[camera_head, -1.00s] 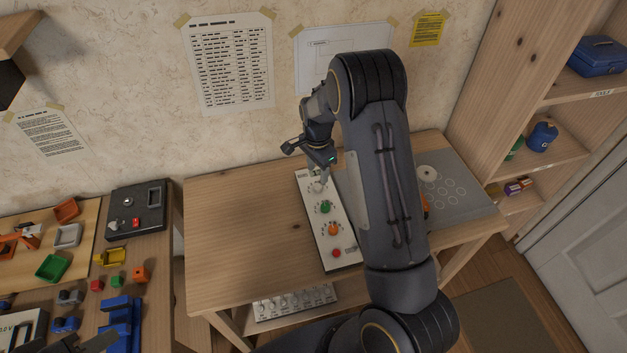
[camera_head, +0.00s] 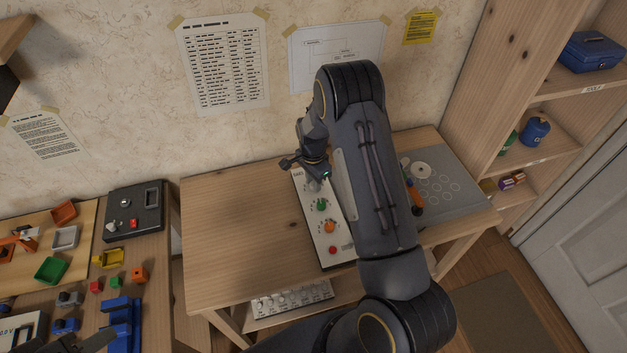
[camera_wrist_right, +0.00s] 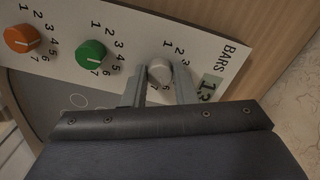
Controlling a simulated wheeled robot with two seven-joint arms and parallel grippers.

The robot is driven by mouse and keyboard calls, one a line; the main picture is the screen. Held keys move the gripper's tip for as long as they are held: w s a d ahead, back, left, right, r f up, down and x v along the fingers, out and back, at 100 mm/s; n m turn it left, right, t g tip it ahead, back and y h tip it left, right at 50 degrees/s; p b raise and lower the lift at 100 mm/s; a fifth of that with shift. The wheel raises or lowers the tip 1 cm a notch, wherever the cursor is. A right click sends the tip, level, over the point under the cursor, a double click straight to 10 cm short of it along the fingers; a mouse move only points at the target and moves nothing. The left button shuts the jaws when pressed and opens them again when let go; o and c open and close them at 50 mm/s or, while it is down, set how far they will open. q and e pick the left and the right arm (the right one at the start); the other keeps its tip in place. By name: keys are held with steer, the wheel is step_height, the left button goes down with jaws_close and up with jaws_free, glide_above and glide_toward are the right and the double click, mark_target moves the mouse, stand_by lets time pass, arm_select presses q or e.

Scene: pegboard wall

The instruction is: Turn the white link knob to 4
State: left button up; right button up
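The white knob (camera_wrist_right: 159,73) sits at the end of a white panel (camera_wrist_right: 66,31) next to the word BARS, with numbers printed around it. Its pointer is too small to read surely. My right gripper (camera_wrist_right: 160,78) has one finger on each side of this knob. Whether the fingers press on it or leave a small gap cannot be told. In the head view the right gripper (camera_head: 315,182) is low over the far end of the panel (camera_head: 341,247) and partly covers the white knob. A dark part of my left gripper (camera_head: 88,343) shows at the lower left edge.
A grey board (camera_head: 450,195) lies right of my arm. The table's left half (camera_head: 240,225) is clear.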

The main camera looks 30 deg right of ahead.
steer(key=shift+c, duration=0.9)
steer(key=shift+f+n+b, duration=0.15)
steer(key=shift+n+b, duration=0.75)
steer(key=shift+b, duration=0.15)
steer(key=n+b, duration=0.5)
steer(key=n, duration=0.2)
steer(key=shift+n+b, duration=0.7)
steer(key=shift+n, duration=0.8)
steer(key=shift+r, duration=0.2)
steer(key=o, duration=1)
